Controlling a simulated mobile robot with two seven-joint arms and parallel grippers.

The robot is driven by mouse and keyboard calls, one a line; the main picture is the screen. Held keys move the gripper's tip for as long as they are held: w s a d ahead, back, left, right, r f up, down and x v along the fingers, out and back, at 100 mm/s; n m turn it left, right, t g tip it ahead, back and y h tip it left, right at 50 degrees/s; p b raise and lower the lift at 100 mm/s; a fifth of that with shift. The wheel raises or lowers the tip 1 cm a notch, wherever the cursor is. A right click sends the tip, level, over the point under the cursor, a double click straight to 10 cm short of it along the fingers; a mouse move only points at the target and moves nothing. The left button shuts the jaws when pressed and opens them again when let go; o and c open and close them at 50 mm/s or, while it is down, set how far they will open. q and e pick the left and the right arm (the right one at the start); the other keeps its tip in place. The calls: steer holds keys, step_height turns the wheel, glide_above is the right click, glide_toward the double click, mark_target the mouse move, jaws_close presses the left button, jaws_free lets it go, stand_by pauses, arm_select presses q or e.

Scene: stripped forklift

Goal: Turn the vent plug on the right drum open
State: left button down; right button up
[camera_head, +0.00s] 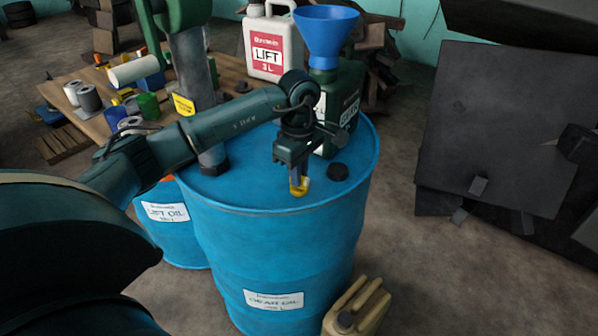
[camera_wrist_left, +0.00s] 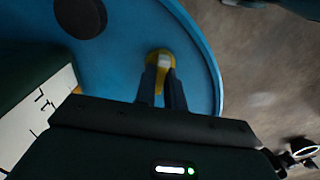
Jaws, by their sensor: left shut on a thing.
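The blue drum labelled gear oil (camera_head: 275,240) stands upright in the middle of the head view. Its yellow vent plug (camera_head: 300,188) is near the front rim of the lid. My left gripper (camera_head: 298,178) reaches down over the lid and is shut on the vent plug. In the left wrist view the fingers (camera_wrist_left: 162,92) point at the yellow vent plug (camera_wrist_left: 160,57), close to the drum's curved edge. The fingers hide part of the plug, so I cannot tell how far it is turned. My right gripper is not in view.
A dark can with a blue funnel (camera_head: 326,38) stands on the lid behind my gripper, with a black cap (camera_head: 338,172) to the right. A second blue drum (camera_head: 168,222) is at left. A tan jerrycan (camera_head: 358,310) stands in front. A dark panel (camera_head: 497,130) leans at right.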

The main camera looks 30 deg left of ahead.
arm_select(q)
steer(key=shift+n, duration=0.3)
steer(key=n, duration=0.3)
steer(key=shift+n, duration=0.4)
steer(key=n, duration=0.9)
steer(key=shift+n, duration=2.2)
steer(key=c, duration=1.5)
jaws_free()
